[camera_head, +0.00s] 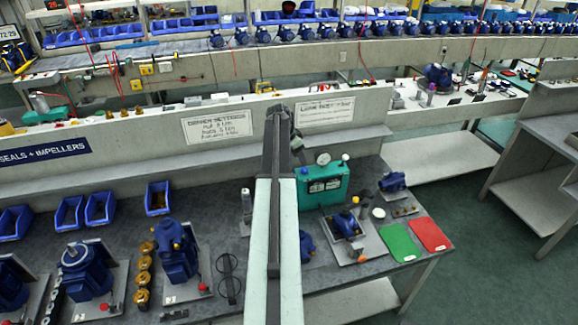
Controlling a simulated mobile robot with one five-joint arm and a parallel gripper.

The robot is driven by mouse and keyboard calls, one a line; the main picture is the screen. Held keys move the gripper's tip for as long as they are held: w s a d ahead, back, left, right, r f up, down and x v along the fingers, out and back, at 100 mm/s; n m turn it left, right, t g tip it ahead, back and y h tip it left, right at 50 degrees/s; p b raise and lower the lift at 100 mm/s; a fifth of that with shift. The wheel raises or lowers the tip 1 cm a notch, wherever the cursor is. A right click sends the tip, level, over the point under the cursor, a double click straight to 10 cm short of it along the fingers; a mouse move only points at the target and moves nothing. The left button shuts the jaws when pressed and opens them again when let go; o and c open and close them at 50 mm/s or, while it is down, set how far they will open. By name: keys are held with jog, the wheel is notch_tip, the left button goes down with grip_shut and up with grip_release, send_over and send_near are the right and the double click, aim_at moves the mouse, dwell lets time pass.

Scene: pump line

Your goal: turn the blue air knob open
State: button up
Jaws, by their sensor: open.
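The green air box (325,186) stands on the grey bench right of my arm, with a round white gauge (323,159) on top. My gripper (298,146) shows only as a small dark part beside the arm's far end, left of the gauge and apart from the knob. Its jaws are open, but the fingers are mostly hidden.
A blue pump on a plate (346,224), a green mat (399,242) and a red mat (430,234) lie right of my arm. Blue pumps and blue bins (158,198) fill the left bench. A low wall with paper signs (216,124) stands behind. Floor is clear at right.

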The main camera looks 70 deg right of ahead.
aim_at(304, 169)
jog(key=b+x, duration=0.7)
jog(key=shift+w+f, duration=0.2)
jog(key=shift+f, duration=0.25)
jog(key=shift+r, duration=0.15)
grip_shut()
